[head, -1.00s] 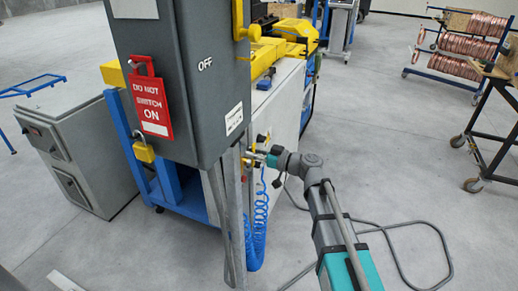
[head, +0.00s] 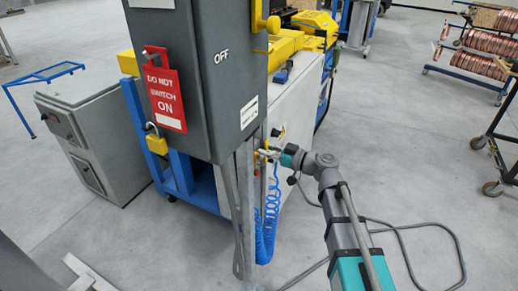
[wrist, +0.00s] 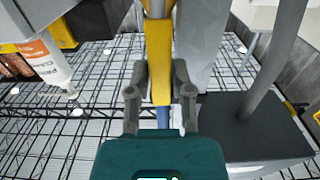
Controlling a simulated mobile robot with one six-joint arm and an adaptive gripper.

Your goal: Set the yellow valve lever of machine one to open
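The yellow valve lever (wrist: 159,45) runs down the middle of the wrist view, between the two dark fingers of my gripper (wrist: 160,82). The fingers stand close in at both sides of it and look closed on it; the exact contact is hard to see. In the head view my gripper (head: 268,154) is at the side of the machine, just right of the grey switch box's lower corner. The lever is tiny there and mostly hidden by the gripper, so its angle is unclear.
The grey switch box (head: 195,85), with a red "do not switch on" tag (head: 165,95) and yellow padlock (head: 156,144), stands left of my gripper. A coiled blue hose (head: 268,220) hangs below. A grey cable (head: 430,226) lies on the floor at the right.

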